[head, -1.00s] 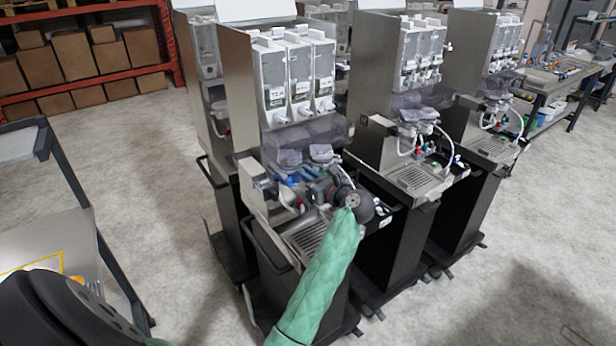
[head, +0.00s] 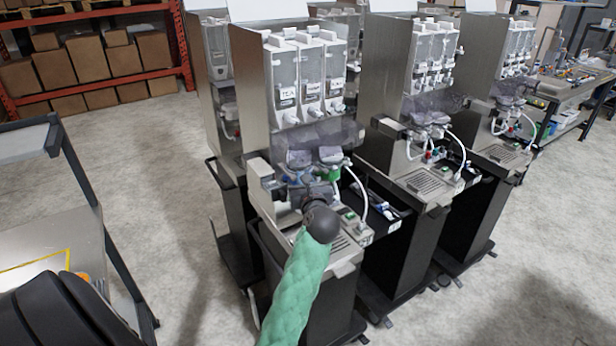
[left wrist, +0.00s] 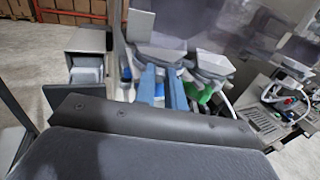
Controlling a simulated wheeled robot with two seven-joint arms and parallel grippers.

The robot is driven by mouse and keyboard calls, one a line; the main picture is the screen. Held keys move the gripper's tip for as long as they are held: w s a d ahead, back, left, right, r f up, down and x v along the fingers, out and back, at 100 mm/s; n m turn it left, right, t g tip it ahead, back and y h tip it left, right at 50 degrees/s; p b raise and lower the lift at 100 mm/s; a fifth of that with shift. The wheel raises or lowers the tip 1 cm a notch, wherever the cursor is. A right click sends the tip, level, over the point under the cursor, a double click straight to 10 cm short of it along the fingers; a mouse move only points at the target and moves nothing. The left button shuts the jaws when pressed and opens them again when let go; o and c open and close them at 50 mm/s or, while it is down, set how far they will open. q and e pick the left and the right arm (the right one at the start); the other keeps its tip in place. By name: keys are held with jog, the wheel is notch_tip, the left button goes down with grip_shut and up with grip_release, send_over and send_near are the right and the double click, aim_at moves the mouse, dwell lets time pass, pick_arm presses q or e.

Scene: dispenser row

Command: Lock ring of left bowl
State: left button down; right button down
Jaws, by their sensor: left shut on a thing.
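The left bowl (head: 299,159) is a grey, translucent cup under the front dispenser's canisters. It also shows in the left wrist view (left wrist: 158,52), straight ahead of my fingers. My left gripper (head: 298,181) is at the machine front, just below this bowl. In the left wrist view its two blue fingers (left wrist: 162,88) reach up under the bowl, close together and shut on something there. I take this to be the bowl's lock ring, which the fingers and gripper body mostly hide. My right gripper is not in view.
The right bowl (head: 331,155) sits close beside, with a green part (head: 333,173) below it and a white hose (head: 357,188). A drip grille (head: 340,245) lies below the gripper. More dispensers stand to the right. A grey cart (head: 45,245) stands at left.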

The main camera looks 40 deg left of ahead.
pick_arm(q)
jog(key=shift+s+a+t, duration=0.1)
jog(key=shift+s+t, duration=0.05)
jog(key=shift+t, duration=0.15)
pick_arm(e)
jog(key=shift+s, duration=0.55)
pick_arm(q)
jog(key=c, duration=1.4)
grip_release()
jog(key=shift+c, duration=0.2)
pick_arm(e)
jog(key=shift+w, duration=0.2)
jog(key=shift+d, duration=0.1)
